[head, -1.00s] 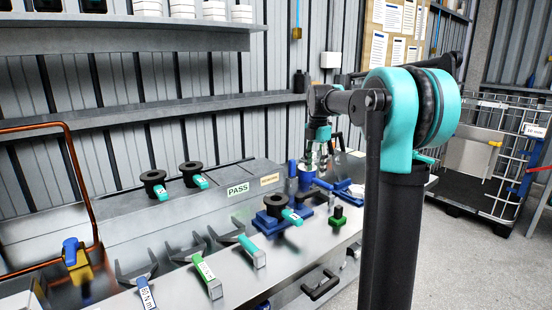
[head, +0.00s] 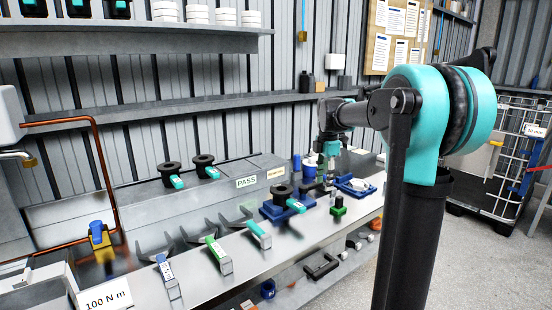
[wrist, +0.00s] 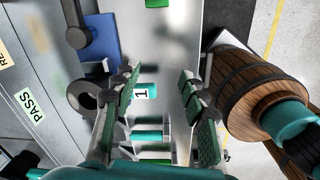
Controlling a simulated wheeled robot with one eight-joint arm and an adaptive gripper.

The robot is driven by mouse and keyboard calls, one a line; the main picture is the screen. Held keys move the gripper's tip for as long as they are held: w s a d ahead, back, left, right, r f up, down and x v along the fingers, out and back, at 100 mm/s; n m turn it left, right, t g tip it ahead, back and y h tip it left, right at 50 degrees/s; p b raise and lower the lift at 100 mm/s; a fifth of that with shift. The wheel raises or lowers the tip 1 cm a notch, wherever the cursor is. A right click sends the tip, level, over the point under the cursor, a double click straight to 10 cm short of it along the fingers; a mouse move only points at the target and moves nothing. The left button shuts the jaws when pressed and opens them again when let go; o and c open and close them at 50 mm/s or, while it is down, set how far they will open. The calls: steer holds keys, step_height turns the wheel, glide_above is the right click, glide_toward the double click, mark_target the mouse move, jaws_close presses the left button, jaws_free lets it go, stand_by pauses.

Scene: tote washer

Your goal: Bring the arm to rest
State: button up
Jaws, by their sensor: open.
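My gripper (head: 329,170) hangs at the end of my arm over the right part of the metal bench (head: 228,284), near the blue fixtures. In the wrist view my gripper (wrist: 158,112) is open, with its green-padded fingers spread apart. Between the fingers, farther down, shows a teal-handled piece with a white label "1" (wrist: 141,93). I see nothing held. In the head view the fingertips are small and partly lost among the objects behind them.
Black spools with teal tags (head: 204,166) stand on a grey ledge beside a PASS label (head: 246,182). Forked tools (head: 217,254) lie along the bench front. A blue fixture (head: 271,211) holds another spool. A wire cage (head: 514,150) stands on the floor at right.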

steer(key=s+d+f+m+t, duration=0.1)
steer(key=s+f+m, duration=1)
steer(key=s, duration=0.3)
steer(key=s+d+f+m+t, duration=0.1)
steer(key=s+f+m+t, duration=0.1)
steer(key=s+f+m, duration=0.9)
steer(key=s, duration=0.2)
steer(key=shift+s+d+f+t, duration=0.15)
steer(key=shift+s+f+t, duration=0.15)
steer(key=shift+s, duration=0.1)
